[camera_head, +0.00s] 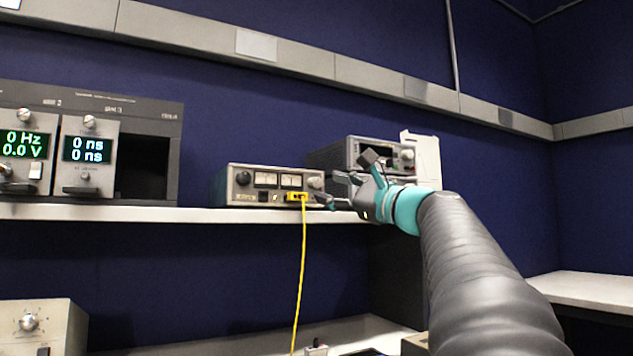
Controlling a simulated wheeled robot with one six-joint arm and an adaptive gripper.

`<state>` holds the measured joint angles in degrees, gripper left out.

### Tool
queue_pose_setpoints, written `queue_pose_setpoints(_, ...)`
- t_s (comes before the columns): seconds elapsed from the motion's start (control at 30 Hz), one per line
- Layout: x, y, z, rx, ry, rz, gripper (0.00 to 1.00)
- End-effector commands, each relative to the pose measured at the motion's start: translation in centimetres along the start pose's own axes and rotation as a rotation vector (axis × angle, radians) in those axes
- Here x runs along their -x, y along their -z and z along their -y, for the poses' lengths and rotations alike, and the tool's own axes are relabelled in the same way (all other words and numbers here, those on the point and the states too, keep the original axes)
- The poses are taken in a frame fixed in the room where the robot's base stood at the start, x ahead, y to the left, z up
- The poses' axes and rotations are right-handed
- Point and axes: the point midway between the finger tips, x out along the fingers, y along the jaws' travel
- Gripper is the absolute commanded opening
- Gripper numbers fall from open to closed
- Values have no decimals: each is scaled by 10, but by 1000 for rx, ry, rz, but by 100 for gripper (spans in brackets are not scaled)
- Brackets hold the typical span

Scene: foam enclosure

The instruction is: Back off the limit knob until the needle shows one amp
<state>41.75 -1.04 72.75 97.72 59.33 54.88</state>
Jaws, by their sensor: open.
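A low beige power supply (268,185) stands on the shelf. Two small lit meters (277,180) sit on its front; their needles are too small to read. A dark knob (243,178) is at the left of its face and a light knob (315,183) at the right; I cannot tell which is the limit knob. My gripper (331,190) is open at the right end of the supply, its fingers pointing left, close to the light knob. Whether a finger touches the knob cannot be told.
A yellow plug and cable (303,240) hang from the supply's front, just left of my gripper. A grey instrument (370,154) stands behind my gripper. A rack of modules with displays (84,150) is at the left. The shelf (110,212) is bare between rack and supply.

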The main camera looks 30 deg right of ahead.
Motion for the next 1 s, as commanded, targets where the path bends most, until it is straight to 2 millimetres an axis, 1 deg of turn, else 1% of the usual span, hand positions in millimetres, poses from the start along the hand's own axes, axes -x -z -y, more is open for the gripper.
queue_pose_setpoints(0.03,-9,-1,1,0,-2,2,51)
queue_pose_setpoints(0.2,-24,-1,1,1,0,0,51)
queue_pose_setpoints(0.33,-29,0,1,1,2,-1,51)
queue_pose_setpoints(0.6,-30,0,1,1,2,-2,51)
queue_pose_setpoints(0.67,-30,0,1,1,2,-2,36)
queue_pose_setpoints(0.7,-30,0,1,1,2,-2,26)
queue_pose_setpoints(0.77,-30,0,1,1,2,-2,11)
queue_pose_setpoints(0.8,-30,0,1,1,2,-2,1)
queue_pose_setpoints(1.0,-30,0,1,4,1,-1,0)
